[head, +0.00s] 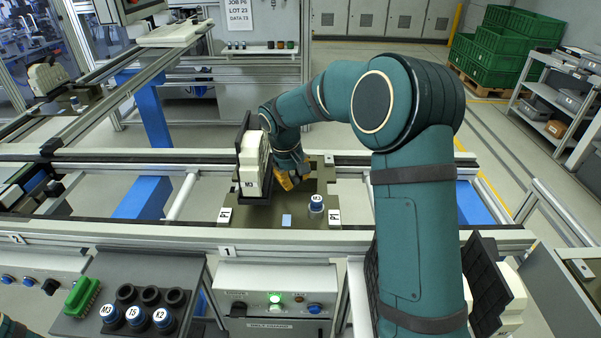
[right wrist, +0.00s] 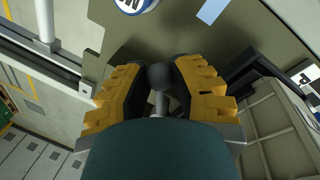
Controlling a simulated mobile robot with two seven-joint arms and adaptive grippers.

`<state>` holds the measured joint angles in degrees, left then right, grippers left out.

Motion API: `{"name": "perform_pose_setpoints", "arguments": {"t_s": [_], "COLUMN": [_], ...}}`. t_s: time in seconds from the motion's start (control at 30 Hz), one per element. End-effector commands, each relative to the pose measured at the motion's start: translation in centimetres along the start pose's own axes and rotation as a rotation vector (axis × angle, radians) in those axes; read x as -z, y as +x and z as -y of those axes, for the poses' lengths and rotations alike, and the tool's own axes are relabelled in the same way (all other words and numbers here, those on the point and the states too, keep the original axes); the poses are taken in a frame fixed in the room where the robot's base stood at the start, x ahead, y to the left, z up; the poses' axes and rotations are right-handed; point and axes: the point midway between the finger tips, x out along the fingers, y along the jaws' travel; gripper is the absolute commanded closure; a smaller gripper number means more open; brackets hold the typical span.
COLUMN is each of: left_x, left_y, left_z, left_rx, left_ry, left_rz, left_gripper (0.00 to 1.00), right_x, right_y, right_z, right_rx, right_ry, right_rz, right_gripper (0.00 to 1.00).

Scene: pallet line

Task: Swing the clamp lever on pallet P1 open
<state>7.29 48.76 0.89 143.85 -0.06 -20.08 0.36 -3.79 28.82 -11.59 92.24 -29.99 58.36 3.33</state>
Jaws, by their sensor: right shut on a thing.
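Pallet P1 (head: 262,215) lies on the line, a dark plate with a P1 label at each front corner. My right gripper (head: 286,182) is low over the pallet, just right of that part. In the right wrist view its yellow fingers are shut on the clamp lever (right wrist: 160,76), a thin light rod with a dark ball knob. The lever is hidden behind my gripper in the head view, so its swing angle is unclear. My left gripper is out of view.
A blue-capped piece (head: 316,204) stands on the pallet's right front, near a light blue square (head: 287,220). A control box (head: 275,300) with a lit green lamp and a rack of capped pieces (head: 137,318) are in front. My right arm covers the right side.

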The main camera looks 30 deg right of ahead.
Motion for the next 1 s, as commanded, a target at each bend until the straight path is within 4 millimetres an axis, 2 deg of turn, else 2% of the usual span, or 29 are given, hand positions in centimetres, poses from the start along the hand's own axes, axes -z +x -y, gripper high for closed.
{"name": "perform_pose_setpoints", "arguments": {"t_s": [0.4, 0.97, 1.0], "left_x": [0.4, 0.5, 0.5], "left_y": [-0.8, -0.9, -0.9], "left_z": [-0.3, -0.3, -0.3], "left_rx": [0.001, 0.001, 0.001], "left_ry": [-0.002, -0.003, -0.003], "left_rz": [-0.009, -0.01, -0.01], "left_gripper": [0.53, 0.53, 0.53], "right_x": [0.5, 0.5, 0.5], "right_y": [-0.3, -0.2, -0.2], "right_z": [1.4, 1.5, 1.5], "right_rx": [0.001, 0.001, 0.001], "right_ry": [0.181, 0.206, 0.206], "right_rz": [0.035, 0.04, 0.04], "right_gripper": [1.0, 1.0, 0.61]}}
